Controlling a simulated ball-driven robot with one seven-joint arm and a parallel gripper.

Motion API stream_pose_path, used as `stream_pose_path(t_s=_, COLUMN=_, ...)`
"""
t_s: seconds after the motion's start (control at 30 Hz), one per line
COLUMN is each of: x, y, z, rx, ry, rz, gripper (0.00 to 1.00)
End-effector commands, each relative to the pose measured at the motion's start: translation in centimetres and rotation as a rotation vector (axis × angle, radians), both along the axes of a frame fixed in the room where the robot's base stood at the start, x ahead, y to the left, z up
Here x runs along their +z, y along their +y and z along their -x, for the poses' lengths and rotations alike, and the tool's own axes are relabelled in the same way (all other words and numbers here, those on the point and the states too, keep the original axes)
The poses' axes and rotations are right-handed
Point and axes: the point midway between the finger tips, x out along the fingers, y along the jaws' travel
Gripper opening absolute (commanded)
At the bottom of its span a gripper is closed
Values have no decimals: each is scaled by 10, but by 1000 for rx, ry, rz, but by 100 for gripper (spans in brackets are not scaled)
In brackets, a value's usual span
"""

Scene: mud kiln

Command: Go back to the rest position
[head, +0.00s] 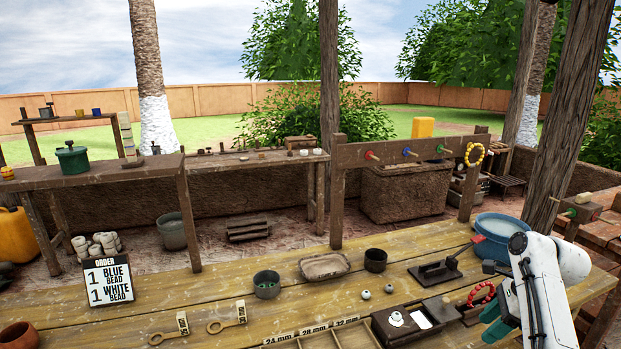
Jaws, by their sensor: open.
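My white arm comes in at the lower right, and my gripper (491,294) is at its left side over the right part of the work table (230,289). Its teal finger parts show apart, one above the other, so it is open. A ring of red beads (482,293) shows between them in the picture; I cannot tell whether it touches them. My arm partly covers the table's right end and the blue basin (497,237).
An order board (108,280) reads one blue bead, one white bead. A dark box (407,322), a tray (324,266), cups and two loose beads stand on the table. A peg rail (405,151) with a yellow bead ring rises behind.

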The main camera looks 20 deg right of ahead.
Motion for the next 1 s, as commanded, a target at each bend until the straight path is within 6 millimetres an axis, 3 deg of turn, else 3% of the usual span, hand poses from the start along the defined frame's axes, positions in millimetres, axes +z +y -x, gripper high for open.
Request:
stream_pose_path(t_s=0.27, x=-29, y=29, z=8, rx=141, ry=-20, rz=47, gripper=48)
stream_pose_path(t_s=0.57, x=-79, y=87, z=35, rx=438, ry=-60, rz=142, gripper=48)
stream_pose_path(t_s=0.8, x=-129, y=157, z=92, rx=854, ry=-108, rz=264, gripper=48)
stream_pose_path(t_s=1.0, x=-154, y=205, z=153, rx=1220, ry=-144, rz=359, gripper=48)
